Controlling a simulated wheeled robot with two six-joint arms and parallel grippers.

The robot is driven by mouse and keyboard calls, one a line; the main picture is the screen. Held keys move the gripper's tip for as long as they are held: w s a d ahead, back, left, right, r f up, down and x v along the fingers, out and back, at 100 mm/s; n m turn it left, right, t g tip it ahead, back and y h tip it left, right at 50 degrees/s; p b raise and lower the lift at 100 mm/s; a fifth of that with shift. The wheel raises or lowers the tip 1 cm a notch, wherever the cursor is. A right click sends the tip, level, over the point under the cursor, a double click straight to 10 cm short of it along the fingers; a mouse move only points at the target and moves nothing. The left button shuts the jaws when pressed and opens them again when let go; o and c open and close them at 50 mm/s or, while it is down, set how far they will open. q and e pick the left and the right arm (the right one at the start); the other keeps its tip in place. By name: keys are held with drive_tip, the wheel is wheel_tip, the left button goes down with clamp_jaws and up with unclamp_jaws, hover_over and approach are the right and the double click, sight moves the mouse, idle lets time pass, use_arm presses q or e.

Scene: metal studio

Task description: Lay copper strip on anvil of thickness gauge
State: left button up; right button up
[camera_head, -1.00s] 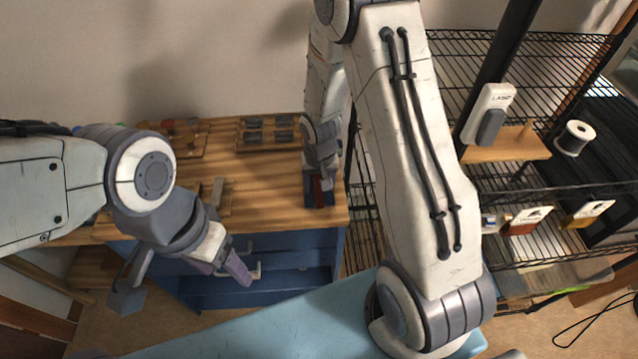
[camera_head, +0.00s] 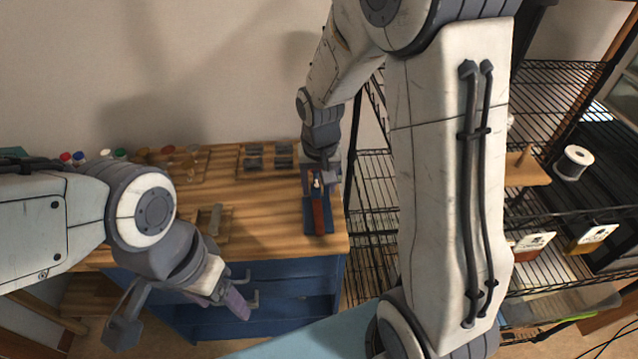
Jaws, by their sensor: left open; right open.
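A reddish-brown strip (camera_head: 319,216), likely the copper strip, lies lengthwise over a blue base (camera_head: 308,222) near the right end of the wooden bench. A small pale part shows at the strip's far end. I cannot tell whether the blue base belongs to the thickness gauge, and I see no clear anvil. My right gripper (camera_head: 320,172) is open over the far end of the blue base and partly hides it. I cannot tell whether it touches anything. My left gripper (camera_head: 182,312) is open and empty in front of the bench, away from the strip.
The wooden bench top (camera_head: 270,215) is clear between the blue base and a small wooden holder (camera_head: 228,224) with a grey bar. A wire shelf (camera_head: 375,200) borders the bench's right.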

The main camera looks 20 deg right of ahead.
drive_tip(key=s+a+r+n, duration=0.2)
drive_tip(key=s+a+n, duration=0.1)
drive_tip(key=s, duration=0.4)
drive_tip(key=s+a+r+n+g+y, duration=0.1)
drive_tip(key=s+a+r+n, duration=0.2)
drive_tip(key=s+a, duration=0.3)
drive_tip(key=s+a+r+n, duration=0.3)
drive_tip(key=s+a+n, duration=0.1)
drive_tip(key=s, duration=0.5)
drive_tip(key=shift+s+a+n, duration=0.2)
drive_tip(key=shift+a+n, duration=0.1)
drive_tip(key=shift+a, duration=0.05)
